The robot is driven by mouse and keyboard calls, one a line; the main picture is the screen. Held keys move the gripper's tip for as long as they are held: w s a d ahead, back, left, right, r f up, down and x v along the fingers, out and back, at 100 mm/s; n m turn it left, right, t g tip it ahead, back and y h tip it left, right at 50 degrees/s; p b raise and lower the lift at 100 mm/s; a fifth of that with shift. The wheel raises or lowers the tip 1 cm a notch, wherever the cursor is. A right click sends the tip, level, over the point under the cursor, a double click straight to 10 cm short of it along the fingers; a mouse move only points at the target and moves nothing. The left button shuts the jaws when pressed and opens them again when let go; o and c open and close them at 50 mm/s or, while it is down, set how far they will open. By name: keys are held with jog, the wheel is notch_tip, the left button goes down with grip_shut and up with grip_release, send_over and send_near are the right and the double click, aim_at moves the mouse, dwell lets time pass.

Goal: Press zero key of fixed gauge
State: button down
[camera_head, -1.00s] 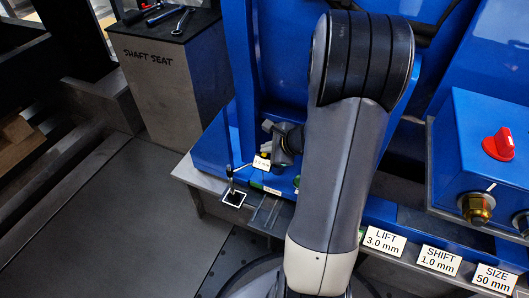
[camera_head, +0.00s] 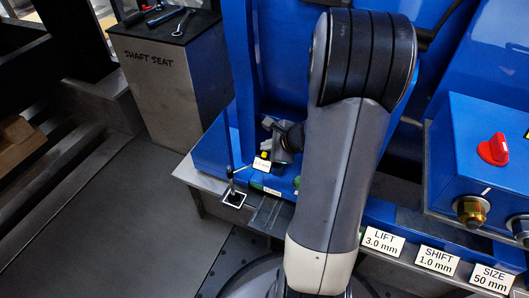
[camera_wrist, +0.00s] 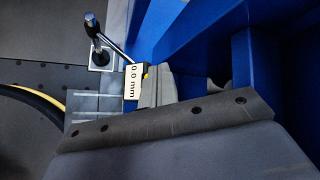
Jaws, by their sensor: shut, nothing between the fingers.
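The fixed gauge stands on a post beside the blue frame. Its white readout (camera_wrist: 132,81) shows 0.0 mm in the wrist view; it is a small tag (camera_head: 261,164) in the head view. A small yellow key (camera_wrist: 145,75) shows at the readout's edge, and it is also visible in the head view (camera_head: 264,154). My gripper (camera_wrist: 153,88) is shut and empty, its grey fingers right beside the readout and key. In the head view my gripper (camera_head: 276,151) is partly hidden by my arm. I cannot tell whether the fingertips touch the key.
A blue box with a red knob (camera_head: 493,148) is at the right, above the LIFT (camera_head: 383,241), SHIFT (camera_head: 438,259) and SIZE (camera_head: 491,277) labels. The SHAFT SEAT block (camera_head: 172,70) holds tools at upper left. Blue frame walls stand close to my gripper.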

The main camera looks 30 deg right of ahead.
notch_tip(320, 180, up, 5)
jog(key=p, duration=0.4)
jog(key=shift+s+a, duration=0.1)
dwell(0.8)
